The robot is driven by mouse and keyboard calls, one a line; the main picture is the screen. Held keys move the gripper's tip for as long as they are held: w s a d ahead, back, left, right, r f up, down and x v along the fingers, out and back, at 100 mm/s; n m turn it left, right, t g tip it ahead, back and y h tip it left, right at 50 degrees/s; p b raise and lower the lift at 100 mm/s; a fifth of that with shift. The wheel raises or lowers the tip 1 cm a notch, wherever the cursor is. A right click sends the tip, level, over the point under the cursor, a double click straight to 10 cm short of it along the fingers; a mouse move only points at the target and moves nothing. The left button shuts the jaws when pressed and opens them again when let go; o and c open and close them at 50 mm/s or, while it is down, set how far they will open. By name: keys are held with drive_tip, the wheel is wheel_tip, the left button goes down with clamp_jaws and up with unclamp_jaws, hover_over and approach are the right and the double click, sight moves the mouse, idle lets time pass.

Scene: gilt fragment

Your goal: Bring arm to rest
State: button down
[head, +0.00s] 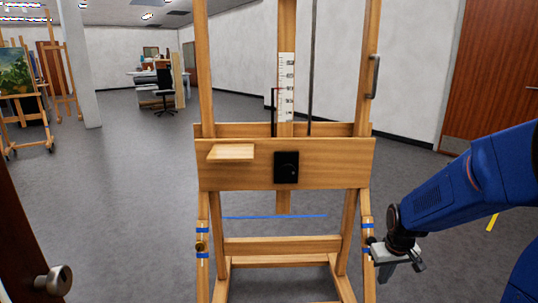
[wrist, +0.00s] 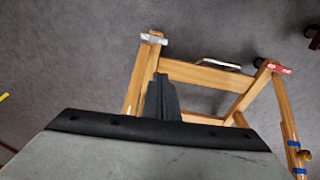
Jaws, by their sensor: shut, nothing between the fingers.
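My blue arm (head: 462,182) reaches in from the right side of the head view. My gripper (head: 398,264) hangs at its end, low and just to the right of the easel's right leg. In the wrist view its dark fingers (wrist: 161,98) are together, with nothing seen between them. The wooden easel (head: 240,172) stands upright in front of me. The wrist view looks down on the easel's base (wrist: 190,73) behind the fingers. I cannot tell whether the gripper touches the easel's leg.
The easel carries a small wooden ledge (head: 231,152), a black box (head: 286,167) and a white measuring strip (head: 287,85). A door edge with a knob (head: 53,283) stands close at lower left. Other easels (head: 60,90) and an office chair (head: 163,90) are farther back. Grey floor (head: 130,190) lies open on the left.

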drive_tip(key=s+a+r+t, duration=0.1)
drive_tip(key=s+a+r, duration=0.2)
drive_tip(key=s+r, duration=0.4)
drive_tip(key=s+a+r+t, duration=0.1)
drive_tip(key=s+a+r, duration=0.3)
drive_tip(key=s, duration=1.2)
wheel_tip(320, 180, up, 4)
drive_tip(key=shift+s+r+m+t, duration=0.25)
drive_tip(key=shift+s+m+t, duration=0.05)
drive_tip(key=shift+m, duration=0.1)
idle(0.4)
